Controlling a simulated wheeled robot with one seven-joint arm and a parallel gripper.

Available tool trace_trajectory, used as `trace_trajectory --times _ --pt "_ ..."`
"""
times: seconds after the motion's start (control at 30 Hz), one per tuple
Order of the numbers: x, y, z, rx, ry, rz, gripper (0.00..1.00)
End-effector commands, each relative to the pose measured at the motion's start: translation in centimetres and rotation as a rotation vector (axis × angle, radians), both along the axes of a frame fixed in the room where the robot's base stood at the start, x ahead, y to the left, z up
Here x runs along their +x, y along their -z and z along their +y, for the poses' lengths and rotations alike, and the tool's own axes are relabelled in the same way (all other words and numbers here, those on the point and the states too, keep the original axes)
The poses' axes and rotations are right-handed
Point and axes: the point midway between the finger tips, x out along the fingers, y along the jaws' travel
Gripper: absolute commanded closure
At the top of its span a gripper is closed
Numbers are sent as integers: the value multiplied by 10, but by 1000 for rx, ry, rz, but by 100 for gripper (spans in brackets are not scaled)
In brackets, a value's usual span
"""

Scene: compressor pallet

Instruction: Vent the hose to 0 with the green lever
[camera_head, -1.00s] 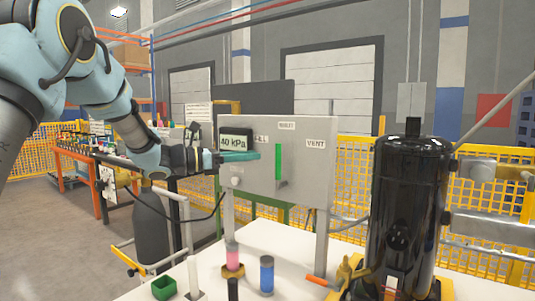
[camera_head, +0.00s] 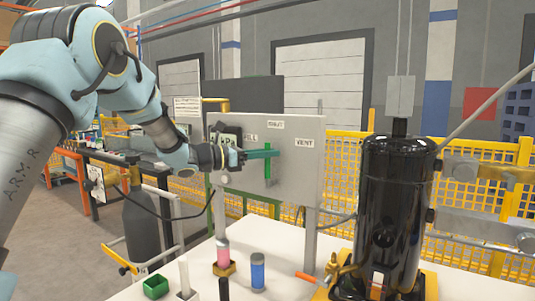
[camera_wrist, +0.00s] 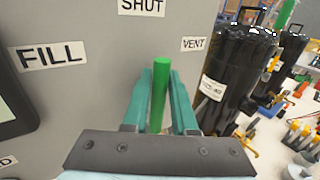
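The green lever (camera_head: 267,163) stands upright on the grey panel (camera_head: 230,190), pointing toward the SHUT label (camera_head: 275,124). The VENT label (camera_head: 304,143) is to its right and the FILL label (camera_wrist: 51,54) to its left. My gripper (camera_head: 276,154) is at the lever. In the wrist view, its teal fingers (camera_wrist: 161,85) stand one on each side of the green lever (camera_wrist: 160,92), with narrow gaps seeming to show beside it. The gauge display (camera_head: 226,133) is mostly hidden behind my gripper, so its reading cannot be read now.
A tall black tank (camera_head: 397,205) stands right of the panel on the white table (camera_head: 215,262). Yellow fencing (camera_head: 345,165) runs behind.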

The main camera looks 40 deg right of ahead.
Motion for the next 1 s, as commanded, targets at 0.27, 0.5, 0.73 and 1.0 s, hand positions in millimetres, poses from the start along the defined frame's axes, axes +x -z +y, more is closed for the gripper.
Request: trace_trajectory --times 0.27,0.5,0.73,1.0 --pt "0 0 0 0 0 0 100" --pt "0 0 0 0 0 0 100" --pt "0 0 0 0 0 0 100" --pt "0 0 0 0 0 0 100"
